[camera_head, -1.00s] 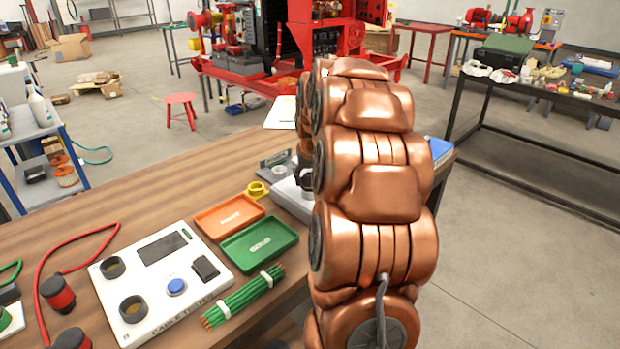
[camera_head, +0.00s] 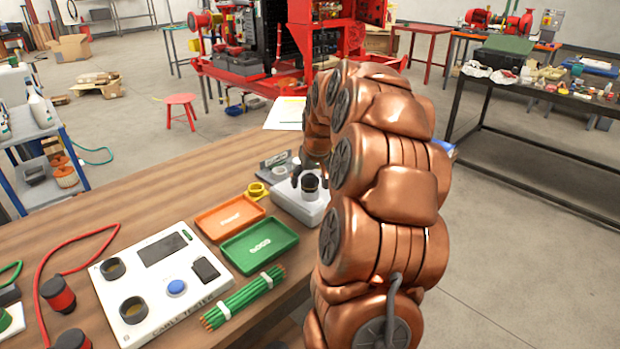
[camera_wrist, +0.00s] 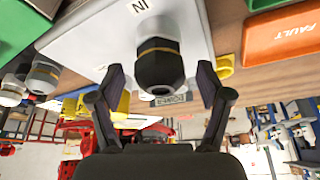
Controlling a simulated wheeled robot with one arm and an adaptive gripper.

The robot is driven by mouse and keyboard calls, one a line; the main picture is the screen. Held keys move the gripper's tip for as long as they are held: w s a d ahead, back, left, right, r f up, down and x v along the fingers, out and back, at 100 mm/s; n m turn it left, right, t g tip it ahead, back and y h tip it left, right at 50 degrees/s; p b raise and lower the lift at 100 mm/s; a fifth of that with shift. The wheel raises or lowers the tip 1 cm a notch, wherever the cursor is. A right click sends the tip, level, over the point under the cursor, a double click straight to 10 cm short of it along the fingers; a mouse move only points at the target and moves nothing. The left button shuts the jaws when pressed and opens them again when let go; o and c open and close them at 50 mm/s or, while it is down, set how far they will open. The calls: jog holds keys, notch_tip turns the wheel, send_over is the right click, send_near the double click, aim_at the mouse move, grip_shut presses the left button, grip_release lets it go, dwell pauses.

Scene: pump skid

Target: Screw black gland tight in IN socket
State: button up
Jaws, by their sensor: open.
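The black gland (camera_wrist: 160,68), with a thin yellowish ring, stands at the grey socket by the IN label (camera_wrist: 138,6) on the pale box (camera_wrist: 85,38). I cannot tell how deep it sits. In the head view the gland (camera_head: 310,187) shows dark on top of the box (camera_head: 290,208). My gripper (camera_wrist: 161,72) is open, with one finger on each side of the gland and visible gaps to it. In the head view my gripper (camera_head: 311,180) is at the box, partly hidden by my arm.
Orange (camera_head: 230,215) and green (camera_head: 260,246) trays lie left of the box. A yellow ring-shaped part (camera_head: 257,190) sits close by. Grey fittings (camera_wrist: 40,76) show at the left in the wrist view. A cable tester (camera_head: 150,275) and green cable bundle (camera_head: 243,297) are nearer.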

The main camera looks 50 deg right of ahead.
jog(key=shift+n+y, duration=0.4)
jog(key=shift+n, duration=0.8)
jog(key=shift+w+n+t+y, duration=0.1)
jog(key=shift+n+t+y, duration=0.2)
jog(key=shift+n, duration=0.6)
jog(key=shift+n+y, duration=0.6)
jog(key=shift+n, duration=0.8)
jog(key=c, duration=1.2)
jog(key=shift+f+m+b, duration=0.15)
jog(key=shift+m+b, duration=0.15)
jog(key=shift+m, duration=0.1)
jog(key=shift+m+h+b, duration=0.7)
jog(key=shift+m+b, duration=0.5)
jog(key=shift+m, duration=0.2)
jog(key=shift+m+b, duration=0.3)
jog(key=shift+m, duration=0.2)
